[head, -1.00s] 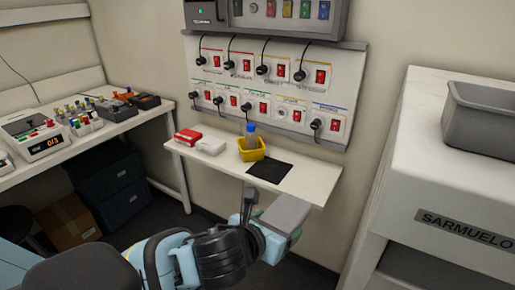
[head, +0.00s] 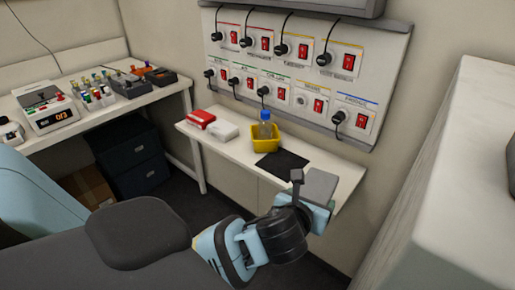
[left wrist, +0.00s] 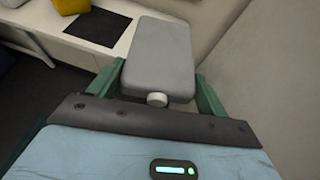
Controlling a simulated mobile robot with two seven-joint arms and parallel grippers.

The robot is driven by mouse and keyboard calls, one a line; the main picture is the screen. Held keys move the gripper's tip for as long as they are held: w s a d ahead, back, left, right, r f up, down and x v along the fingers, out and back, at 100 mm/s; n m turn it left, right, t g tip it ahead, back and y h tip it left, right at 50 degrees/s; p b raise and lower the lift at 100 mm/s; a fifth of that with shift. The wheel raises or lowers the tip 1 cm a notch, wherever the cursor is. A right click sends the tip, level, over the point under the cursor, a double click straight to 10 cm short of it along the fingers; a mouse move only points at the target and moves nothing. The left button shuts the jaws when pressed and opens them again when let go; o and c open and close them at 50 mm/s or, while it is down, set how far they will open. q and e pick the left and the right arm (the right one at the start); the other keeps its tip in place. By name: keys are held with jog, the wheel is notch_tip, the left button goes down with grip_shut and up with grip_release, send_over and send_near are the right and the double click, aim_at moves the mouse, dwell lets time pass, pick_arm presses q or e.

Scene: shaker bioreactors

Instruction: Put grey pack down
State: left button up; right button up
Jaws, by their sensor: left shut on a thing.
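The grey pack (head: 321,186) is a flat grey block with rounded corners. My left gripper (head: 312,197) is shut on it and holds it at the front edge of the narrow white shelf, towards its right end. In the left wrist view the grey pack (left wrist: 160,55) sits between the two green fingers of the gripper (left wrist: 158,88), with a small white knob at its near end. I cannot tell whether the pack touches the shelf. My right gripper is not in view.
The white shelf (head: 215,146) holds a red pack (head: 201,117), a white pack (head: 223,131), a yellow bin (head: 265,138) with a blue-capped bottle, and a black mat (head: 281,164). The mat is bare. Cables and red switches line the wall panel above. A large white machine (head: 450,180) stands right.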

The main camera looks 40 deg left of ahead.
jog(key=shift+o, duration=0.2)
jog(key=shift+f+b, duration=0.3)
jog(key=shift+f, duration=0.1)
pick_arm(q)
notch_tip(320, 180, down, 7)
jog(key=w+a+n+y, duration=0.1)
jog(key=n+y, duration=0.1)
jog(key=y, duration=0.1)
jog(key=shift+w, duration=0.2)
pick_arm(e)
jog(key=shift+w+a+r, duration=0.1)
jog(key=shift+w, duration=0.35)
pick_arm(q)
jog(key=shift+a, duration=0.1)
